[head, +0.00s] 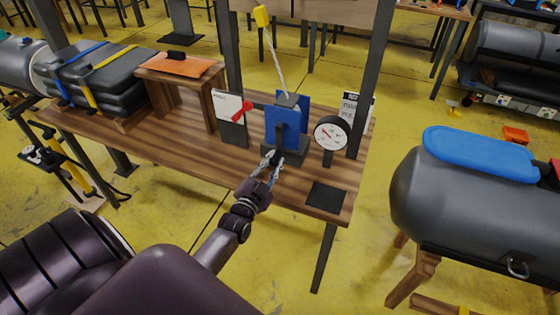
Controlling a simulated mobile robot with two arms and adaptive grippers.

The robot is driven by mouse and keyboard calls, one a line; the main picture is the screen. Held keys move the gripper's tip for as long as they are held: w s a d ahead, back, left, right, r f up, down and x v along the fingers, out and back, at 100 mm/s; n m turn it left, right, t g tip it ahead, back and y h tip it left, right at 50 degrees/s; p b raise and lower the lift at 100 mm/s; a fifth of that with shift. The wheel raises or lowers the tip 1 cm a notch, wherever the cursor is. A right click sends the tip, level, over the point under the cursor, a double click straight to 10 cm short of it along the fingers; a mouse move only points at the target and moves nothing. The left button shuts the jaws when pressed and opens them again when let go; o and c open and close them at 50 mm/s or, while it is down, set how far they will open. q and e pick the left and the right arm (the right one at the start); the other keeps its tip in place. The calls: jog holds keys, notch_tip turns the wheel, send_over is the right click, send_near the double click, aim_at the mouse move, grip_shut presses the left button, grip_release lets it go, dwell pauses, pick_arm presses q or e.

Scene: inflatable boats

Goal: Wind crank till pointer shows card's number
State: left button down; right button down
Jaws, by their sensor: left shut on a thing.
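A blue winch-like device (276,128) with a dark base stands on the wooden table (180,150). My left gripper (272,159) is at its front low side, shut on what seems to be the crank's handle, mostly hidden by the fingers. A round white gauge (331,133) with a dark rim and a red pointer stands just right of the device; its figures are too small to read. A white card on a dark stand (231,106) stands to the left, partly behind a red piece (243,109). Another printed card (350,106) stands behind the gauge. My right gripper is not in view.
A black square pad (326,196) lies near the table's front right corner. A wooden stand (182,86) and strapped dark bundles (92,77) fill the left. A grey boat (480,195) lies to the right.

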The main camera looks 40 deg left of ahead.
pick_arm(q)
jog(key=a+m, duration=0.2)
jog(key=m, duration=0.1)
jog(key=shift+s+a+r, duration=0.2)
jog(key=shift+s+a, duration=0.15)
jog(key=shift+a, duration=0.05)
jog(key=shift+s+a+r+m+p, duration=0.1)
jog(key=shift+a+r+m+p, duration=0.1)
jog(key=shift+a+m, duration=0.4)
jog(key=shift+s+a+r+m+p, duration=0.1)
jog(key=shift+a+r+m+p, duration=0.15)
jog(key=shift+m, duration=0.55)
jog(key=shift+a, duration=0.1)
jog(key=c, duration=1.8)
grip_release()
jog(key=shift+o, duration=0.2)
jog(key=shift+s+f, duration=0.1)
jog(key=shift+s, duration=0.1)
jog(key=v, duration=1.1)
jog(key=shift+s, duration=0.35)
